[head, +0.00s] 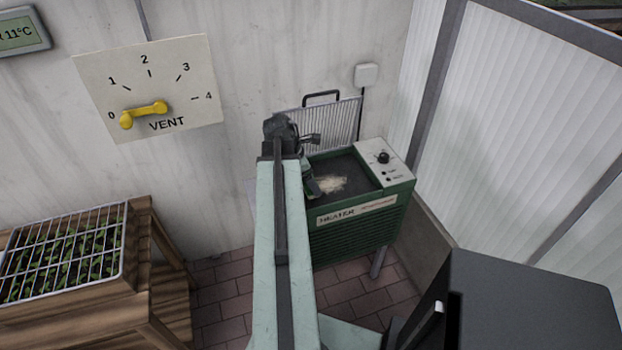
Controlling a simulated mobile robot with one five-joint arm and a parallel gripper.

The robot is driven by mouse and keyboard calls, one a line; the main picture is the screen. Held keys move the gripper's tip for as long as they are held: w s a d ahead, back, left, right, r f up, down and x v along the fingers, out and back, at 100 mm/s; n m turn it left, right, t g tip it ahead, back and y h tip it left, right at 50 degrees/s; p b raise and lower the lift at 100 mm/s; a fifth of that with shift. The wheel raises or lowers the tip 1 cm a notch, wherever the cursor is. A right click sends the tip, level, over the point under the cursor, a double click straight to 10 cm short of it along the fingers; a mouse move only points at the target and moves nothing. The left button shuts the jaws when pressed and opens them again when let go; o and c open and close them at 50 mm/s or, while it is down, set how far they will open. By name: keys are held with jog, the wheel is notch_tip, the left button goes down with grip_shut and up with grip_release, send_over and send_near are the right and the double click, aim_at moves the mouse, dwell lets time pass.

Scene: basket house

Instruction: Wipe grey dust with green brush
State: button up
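A pale, greyish-beige dust patch (331,184) lies on the dark top of the green heater (345,166). My arm reaches forward to the heater's left side, with my gripper (308,143) over the back left of its top. A small green thing (312,187), seemingly the green brush, shows just right of my arm, at the left edge of the dust. My arm hides part of it. Whether my gripper holds it, and whether the fingers are open or shut, is too small to tell.
A control panel with a black knob (383,158) is on the heater's right side. A ribbed panel with a handle (333,122) stands behind it. A wooden bench (165,285) with a grid-covered seedling tray (126,240) is at left. A vent dial (150,88) is on the wall.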

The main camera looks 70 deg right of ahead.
jog(key=shift+f+b, duration=0.7)
jog(key=shift+f, duration=0.05)
